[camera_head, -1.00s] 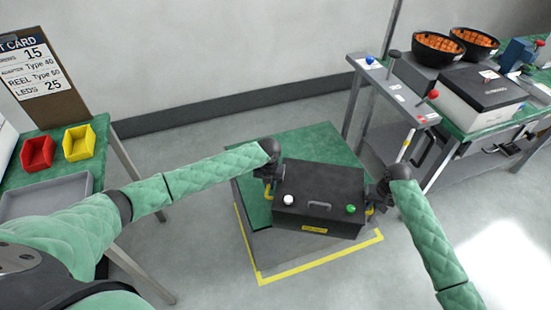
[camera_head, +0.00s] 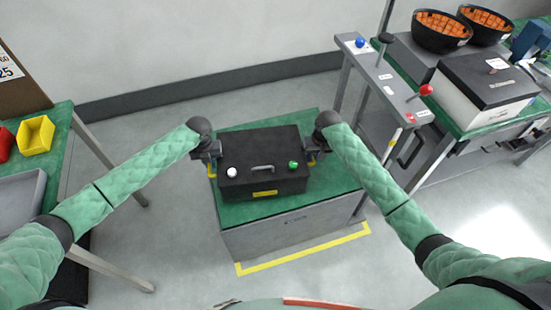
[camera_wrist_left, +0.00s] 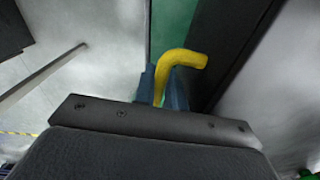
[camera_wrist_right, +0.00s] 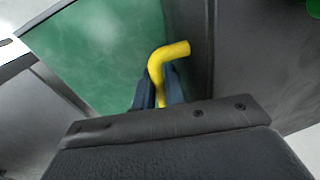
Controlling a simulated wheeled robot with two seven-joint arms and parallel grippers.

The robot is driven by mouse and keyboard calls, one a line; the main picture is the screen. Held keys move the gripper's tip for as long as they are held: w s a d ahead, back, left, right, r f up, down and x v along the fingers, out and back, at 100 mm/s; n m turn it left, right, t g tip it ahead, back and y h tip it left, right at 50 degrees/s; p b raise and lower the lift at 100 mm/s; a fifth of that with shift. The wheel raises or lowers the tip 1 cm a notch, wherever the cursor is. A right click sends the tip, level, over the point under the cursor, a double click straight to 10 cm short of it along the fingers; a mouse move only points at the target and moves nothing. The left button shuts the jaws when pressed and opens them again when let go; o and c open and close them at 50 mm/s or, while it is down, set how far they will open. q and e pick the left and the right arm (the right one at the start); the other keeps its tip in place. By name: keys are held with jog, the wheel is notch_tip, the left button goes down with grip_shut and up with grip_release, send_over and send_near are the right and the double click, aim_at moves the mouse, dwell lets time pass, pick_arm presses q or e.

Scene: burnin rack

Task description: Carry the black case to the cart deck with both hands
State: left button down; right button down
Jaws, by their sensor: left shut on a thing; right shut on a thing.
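The black case (camera_head: 262,160) has a top handle, a white knob, a green knob and a yellow front label. It is level over the green cart deck (camera_head: 338,182), towards the deck's left; I cannot tell whether its underside touches. My left gripper (camera_head: 211,158) is shut on the yellow side handle at the case's left end; this handle shows in the left wrist view (camera_wrist_left: 182,60). My right gripper (camera_head: 315,150) is shut on the right-end yellow handle, which shows in the right wrist view (camera_wrist_right: 167,58). The deck under the case is hidden.
Yellow floor tape (camera_head: 305,248) runs along the cart's front. A grey panel with levers (camera_head: 385,85) and a bench carrying a black-lidded box (camera_head: 490,85) stand at right. A table with a yellow bin (camera_head: 36,135) stands at left. Open floor lies between table and cart.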

pick_arm(q)
jog(key=shift+a+r, duration=0.1)
jog(key=shift+a, duration=0.05)
pick_arm(e)
jog(key=shift+d+r, duration=0.1)
